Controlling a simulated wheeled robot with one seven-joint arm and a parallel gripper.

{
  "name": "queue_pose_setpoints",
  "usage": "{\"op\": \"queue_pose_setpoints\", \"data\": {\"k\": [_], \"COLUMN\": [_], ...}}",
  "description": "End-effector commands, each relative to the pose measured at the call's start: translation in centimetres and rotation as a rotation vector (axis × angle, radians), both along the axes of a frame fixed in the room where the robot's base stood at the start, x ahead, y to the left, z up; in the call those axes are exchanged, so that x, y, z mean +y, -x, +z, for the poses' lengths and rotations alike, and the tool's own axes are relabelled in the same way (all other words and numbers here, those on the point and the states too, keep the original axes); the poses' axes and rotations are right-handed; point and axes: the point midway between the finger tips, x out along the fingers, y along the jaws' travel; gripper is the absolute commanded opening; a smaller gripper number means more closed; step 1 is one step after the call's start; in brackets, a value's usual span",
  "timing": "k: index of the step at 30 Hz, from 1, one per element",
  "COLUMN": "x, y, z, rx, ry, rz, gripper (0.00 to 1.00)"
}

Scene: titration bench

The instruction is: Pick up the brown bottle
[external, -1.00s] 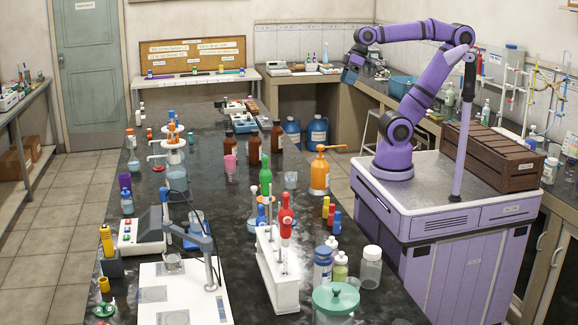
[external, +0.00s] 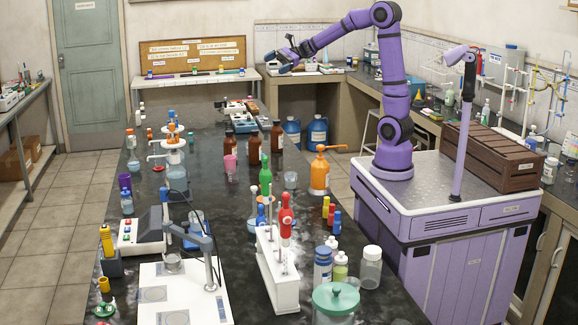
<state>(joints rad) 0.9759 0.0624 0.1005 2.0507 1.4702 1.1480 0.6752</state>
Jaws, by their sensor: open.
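Several brown bottles stand upright on the dark bench top. One brown bottle (external: 278,137) is at the bench's right edge, another brown bottle (external: 255,152) is nearer and to its left, a third (external: 230,145) is further left, and another (external: 264,125) is behind. Which of them is meant cannot be told. My gripper (external: 270,57) is open and empty at the end of my outstretched arm. In the picture it is above and beyond the bottles, apart from them, in front of the far counter area.
A pink cup (external: 230,164), a clear beaker (external: 290,180), a green bottle (external: 265,177) and an orange pump bottle (external: 320,174) stand near the brown bottles. Blue jugs (external: 317,132) sit under the far counter. The air above the bottles looks clear.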

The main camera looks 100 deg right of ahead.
Motion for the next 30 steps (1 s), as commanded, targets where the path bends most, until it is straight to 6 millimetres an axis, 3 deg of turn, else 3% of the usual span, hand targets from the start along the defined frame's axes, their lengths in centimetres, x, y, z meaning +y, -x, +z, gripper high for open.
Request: {"op": "queue_pose_setpoints", "data": {"k": [1, 3, 13, 23, 30], "x": [-3.1, -6.4, -19.2, -18.9, -18.8], "y": [0.2, 0.5, 4.3, 4.1, 4.1], "z": [-0.4, -0.6, -2.0, -13.6, -23.9], "rx": [-0.02, -0.052, -0.208, -0.203, -0.202], "ry": [-0.072, -0.16, -0.472, -0.481, -0.482], "rz": [-0.072, -0.155, -0.448, -0.446, -0.446], "gripper": [0.99, 0.99, 0.99, 0.99, 0.99]}}
